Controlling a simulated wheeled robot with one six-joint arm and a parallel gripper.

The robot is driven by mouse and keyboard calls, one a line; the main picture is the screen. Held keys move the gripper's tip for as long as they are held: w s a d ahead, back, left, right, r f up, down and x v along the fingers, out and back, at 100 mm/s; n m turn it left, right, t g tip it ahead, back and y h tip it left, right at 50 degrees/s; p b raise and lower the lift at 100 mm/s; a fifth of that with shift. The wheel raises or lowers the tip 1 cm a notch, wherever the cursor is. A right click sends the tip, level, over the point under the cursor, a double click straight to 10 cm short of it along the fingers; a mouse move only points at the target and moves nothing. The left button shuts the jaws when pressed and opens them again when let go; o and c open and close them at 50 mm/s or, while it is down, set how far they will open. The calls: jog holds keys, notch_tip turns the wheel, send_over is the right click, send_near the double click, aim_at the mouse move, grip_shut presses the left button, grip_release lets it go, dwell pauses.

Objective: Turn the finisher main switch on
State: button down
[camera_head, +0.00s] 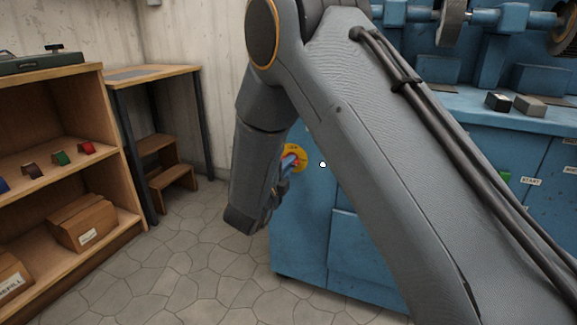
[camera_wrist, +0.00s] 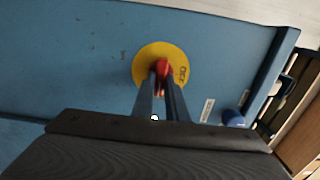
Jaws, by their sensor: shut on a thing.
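The finisher main switch is a red handle (camera_wrist: 162,68) on a round yellow plate (camera_wrist: 146,62), set on the side of the blue finisher (camera_head: 308,215). In the head view the yellow plate (camera_head: 300,158) shows just right of my forearm, partly covered. My gripper (camera_wrist: 163,80) is at the switch, its two narrow fingers shut on the red handle. My gripper (camera_head: 289,163) is mostly hidden behind my arm in the head view.
A wooden shelf (camera_head: 75,165) with cartons and small coloured pieces stands at the left. A small table (camera_head: 150,75) and a wooden step stool (camera_head: 170,178) are by the wall. The stone floor (camera_head: 190,255) between shelf and finisher is clear.

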jog(key=c, duration=1.8)
grip_release()
jog(key=shift+o, duration=0.2)
jog(key=shift+a, duration=0.1)
jog(key=p+v, duration=0.1)
jog(key=v, duration=0.6)
jog(key=shift+s+p, duration=0.35)
jog(key=shift+p, duration=0.05)
jog(key=shift+a, duration=0.15)
